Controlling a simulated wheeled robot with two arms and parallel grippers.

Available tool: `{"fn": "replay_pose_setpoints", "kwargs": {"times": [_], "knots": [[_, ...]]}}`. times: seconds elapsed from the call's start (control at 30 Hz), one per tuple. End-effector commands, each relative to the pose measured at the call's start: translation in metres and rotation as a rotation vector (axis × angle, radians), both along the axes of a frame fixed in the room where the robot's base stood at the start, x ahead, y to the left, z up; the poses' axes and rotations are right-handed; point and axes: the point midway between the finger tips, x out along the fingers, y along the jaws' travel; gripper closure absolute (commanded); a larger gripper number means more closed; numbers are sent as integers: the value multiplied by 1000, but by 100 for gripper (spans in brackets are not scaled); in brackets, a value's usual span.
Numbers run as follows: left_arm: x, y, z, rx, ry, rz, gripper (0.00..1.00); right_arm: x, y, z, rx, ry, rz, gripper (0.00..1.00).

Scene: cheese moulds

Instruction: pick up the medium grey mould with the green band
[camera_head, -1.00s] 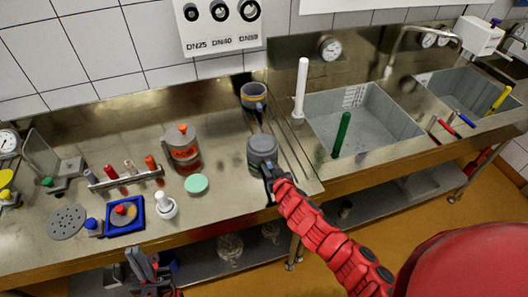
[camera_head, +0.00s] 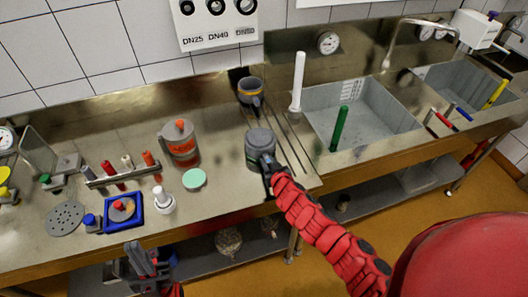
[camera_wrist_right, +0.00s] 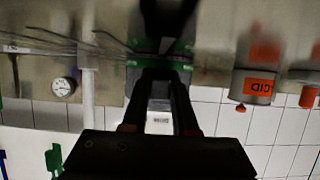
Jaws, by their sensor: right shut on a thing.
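The grey mould with a lid-like top (camera_head: 260,140) is on the steel counter, left of the sink, in the head view. I cannot tell there whether it is lifted. My right gripper (camera_head: 267,162) reaches it from the front and is shut on it. In the right wrist view my right gripper (camera_wrist_right: 160,72) has its fingers around the mould, whose green band (camera_wrist_right: 182,66) shows beside them. Much of the mould is hidden by the fingers. My left gripper (camera_head: 143,258) is low at the counter's front edge, away from the mould; its opening is unclear.
A grey cup with a dark handle (camera_head: 250,88) stands behind the mould. An orange-labelled grey jug (camera_head: 180,143) and green disc (camera_head: 194,179) are to the left. Thin rods lie right of the mould, beside a white upright cylinder (camera_head: 298,80) and the sink (camera_head: 375,105).

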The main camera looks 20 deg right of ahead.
Motion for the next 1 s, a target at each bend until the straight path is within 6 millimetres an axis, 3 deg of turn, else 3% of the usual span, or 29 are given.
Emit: {"fn": "replay_pose_setpoints", "kwargs": {"times": [0.27,0.4,0.9,1.0], "knots": [[0,0,-6,0,0,0,100,1,-2,11,1,-2,-4,100],[0,0,-17,0,0,0,100,1,-2,34,-1,-6,-2,100],[0,0,-60,0,0,0,100,-90,61,41,4,-1,2,100],[0,0,-38,0,-1,0,100,-108,74,52,4,4,5,100]]}}
